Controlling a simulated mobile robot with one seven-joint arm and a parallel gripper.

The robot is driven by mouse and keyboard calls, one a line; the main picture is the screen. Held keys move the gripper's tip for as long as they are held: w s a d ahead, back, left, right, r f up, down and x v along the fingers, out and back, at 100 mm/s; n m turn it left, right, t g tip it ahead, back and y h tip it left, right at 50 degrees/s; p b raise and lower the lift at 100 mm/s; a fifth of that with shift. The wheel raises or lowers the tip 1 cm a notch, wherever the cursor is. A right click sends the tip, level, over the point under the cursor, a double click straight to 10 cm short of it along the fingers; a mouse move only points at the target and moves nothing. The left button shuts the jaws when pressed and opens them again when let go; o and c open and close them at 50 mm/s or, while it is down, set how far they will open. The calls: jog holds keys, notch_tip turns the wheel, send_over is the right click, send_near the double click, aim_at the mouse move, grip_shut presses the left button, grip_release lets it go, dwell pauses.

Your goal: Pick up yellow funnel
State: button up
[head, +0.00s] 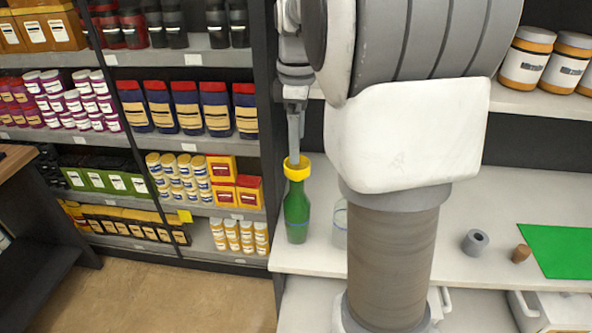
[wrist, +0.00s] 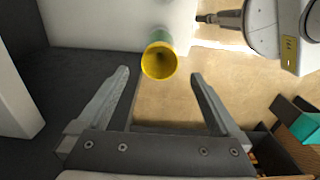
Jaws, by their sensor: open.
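The yellow funnel (head: 297,170) sits on the mouth of an upright green bottle (head: 297,214) near the left end of the white shelf. In the head view my gripper (head: 295,152) points down at the funnel from above. I cannot tell whether a finger touches it.
A clear glass container (head: 340,226) stands just right of the bottle, partly hidden by my arm. A grey roll (head: 475,242), a cork (head: 521,254) and a green mat (head: 562,250) lie farther right. Stocked shelves (head: 185,140) stand at left.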

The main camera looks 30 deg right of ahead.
aim_at(301, 171)
jog(key=shift+f, duration=3.35)
jog(key=c, duration=1.4)
jog(key=shift+o, duration=0.2)
jog(key=shift+r, duration=0.1)
